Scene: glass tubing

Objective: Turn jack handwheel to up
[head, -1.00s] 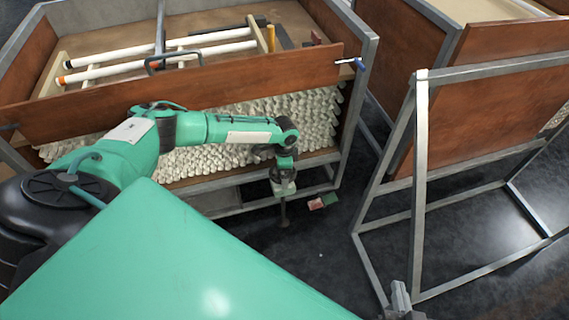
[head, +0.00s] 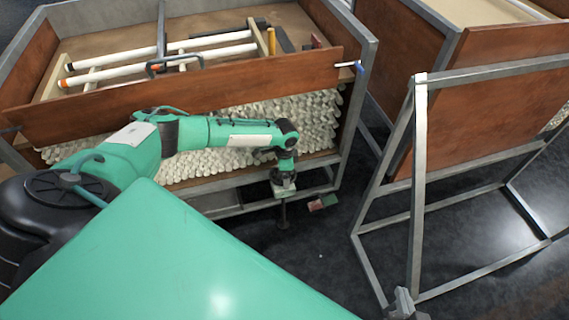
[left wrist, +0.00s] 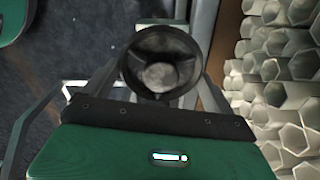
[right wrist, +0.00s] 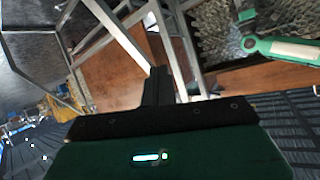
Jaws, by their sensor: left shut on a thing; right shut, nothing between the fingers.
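The jack handwheel (left wrist: 160,65) is a dark round wheel with spokes, in the upper middle of the left wrist view. My left gripper (left wrist: 160,80) is shut on it, a finger on each side of the rim. In the head view my left gripper (head: 284,188) points down at the front of the wooden bin, and the handwheel cannot be made out there. My right gripper (right wrist: 157,85) is shut and empty. Its tip (head: 403,300) shows at the bottom of the head view, far from the handwheel.
The bin's wooden front board (head: 180,98) and stacked pale hexagonal tubes (left wrist: 280,65) lie close to my left arm. White tubes (head: 160,68) lie on top. A grey metal frame (head: 420,190) stands to the right.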

